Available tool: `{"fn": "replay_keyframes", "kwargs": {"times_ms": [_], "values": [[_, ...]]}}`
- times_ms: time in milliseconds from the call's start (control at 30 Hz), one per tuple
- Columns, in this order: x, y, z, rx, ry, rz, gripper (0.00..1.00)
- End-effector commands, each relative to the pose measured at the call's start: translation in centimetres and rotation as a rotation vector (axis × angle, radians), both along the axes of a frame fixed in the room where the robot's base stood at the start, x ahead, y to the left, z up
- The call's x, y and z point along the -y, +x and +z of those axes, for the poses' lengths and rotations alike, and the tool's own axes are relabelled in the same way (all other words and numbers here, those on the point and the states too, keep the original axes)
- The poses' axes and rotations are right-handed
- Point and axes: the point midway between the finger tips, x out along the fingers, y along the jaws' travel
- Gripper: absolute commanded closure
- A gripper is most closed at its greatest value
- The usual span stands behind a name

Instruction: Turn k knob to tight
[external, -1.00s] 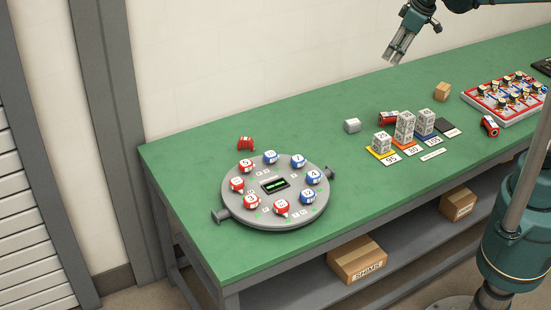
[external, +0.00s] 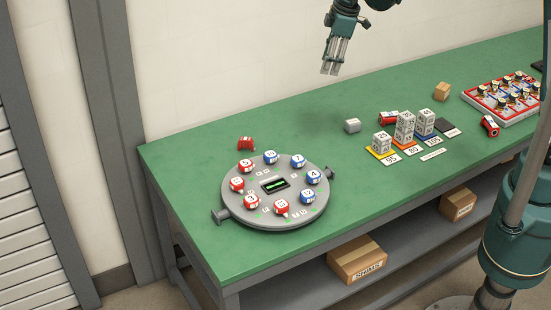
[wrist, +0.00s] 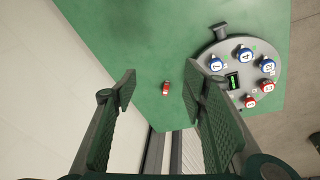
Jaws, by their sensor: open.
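My gripper (external: 331,70) is open and empty, high above the back of the bench with its fingers pointing down; its two fingers also show in the wrist view (wrist: 161,88). Below and left of it, a round grey plate (external: 262,223) lies on the bench. It carries a ring of several red and blue knobs with white number labels, such as a blue knob (external: 314,177) and a red knob (external: 237,184). The plate also shows at the right in the wrist view (wrist: 222,48). I cannot make out a letter K on any knob. The gripper touches nothing.
A red part (external: 246,143) lies behind the plate. A grey block (external: 352,125), numbered block stacks (external: 404,127) and a red tray (external: 505,112) of knobs stand to the right. The green bench (external: 330,195) is clear between plate and stacks.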

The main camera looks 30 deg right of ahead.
Motion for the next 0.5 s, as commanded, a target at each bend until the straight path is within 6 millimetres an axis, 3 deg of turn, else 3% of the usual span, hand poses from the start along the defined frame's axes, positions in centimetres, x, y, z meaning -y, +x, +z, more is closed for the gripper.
{"fn": "replay_keyframes", "kwargs": {"times_ms": [500], "values": [[-12.6,1.8,-5.2,-0.058,-0.066,0.241,0.57]]}}
